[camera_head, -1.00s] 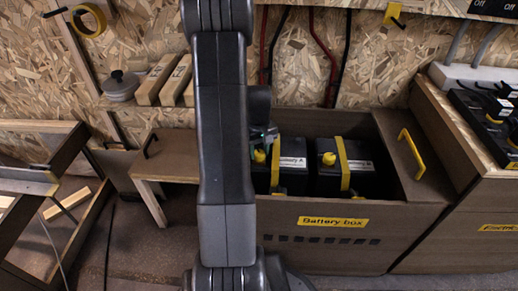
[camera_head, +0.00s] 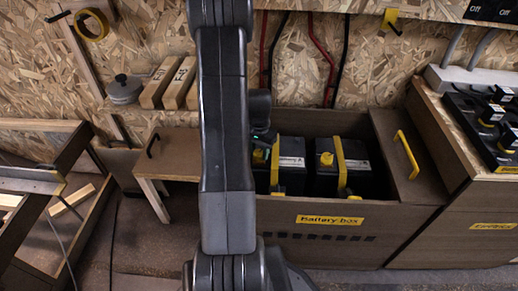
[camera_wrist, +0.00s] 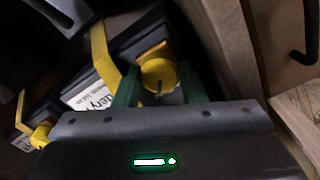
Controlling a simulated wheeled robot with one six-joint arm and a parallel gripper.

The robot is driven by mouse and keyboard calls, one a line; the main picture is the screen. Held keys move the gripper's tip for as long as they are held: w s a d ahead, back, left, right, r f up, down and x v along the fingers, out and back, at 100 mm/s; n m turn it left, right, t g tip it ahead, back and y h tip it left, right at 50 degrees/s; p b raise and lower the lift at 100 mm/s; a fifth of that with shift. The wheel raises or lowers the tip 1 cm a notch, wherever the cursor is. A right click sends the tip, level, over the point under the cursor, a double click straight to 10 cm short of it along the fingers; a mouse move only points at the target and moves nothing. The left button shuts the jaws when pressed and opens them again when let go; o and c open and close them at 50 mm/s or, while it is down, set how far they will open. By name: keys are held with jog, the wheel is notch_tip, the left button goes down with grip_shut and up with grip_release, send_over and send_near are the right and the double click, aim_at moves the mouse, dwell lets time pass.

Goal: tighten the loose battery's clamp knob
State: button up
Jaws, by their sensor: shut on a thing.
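Battery A (camera_head: 291,178) stands in the left part of the battery box (camera_head: 300,240), with a yellow strap (camera_head: 275,158) over it. Its yellow clamp knob (camera_wrist: 158,74) shows in the wrist view with a dark mark on its face. My gripper (camera_wrist: 159,86) has its green fingers on either side of this knob and is shut on it. In the head view my gripper (camera_head: 262,143) is partly hidden by my arm. The second battery (camera_head: 365,178) stands to the right, with its own yellow strap (camera_head: 341,165) and knob (camera_head: 326,159). I cannot tell how tight either clamp is.
The box's right end has a wooden panel with a yellow handle (camera_head: 407,155). A cabinet (camera_head: 485,205) stands close on the right. A small wooden bench (camera_head: 170,160) is on the left. Red and black cables (camera_head: 320,60) run down the back wall.

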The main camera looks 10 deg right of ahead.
aim_at(259, 153)
jog(key=m, duration=0.4)
jog(key=shift+m+p, duration=0.4)
dwell(0.4)
jog(key=o, duration=1)
jog(key=shift+r, duration=0.1)
notch_tip(259, 153, up, 14)
jog(key=p, duration=0.4)
jog(key=shift+f, duration=0.2)
jog(key=shift+f, duration=0.1)
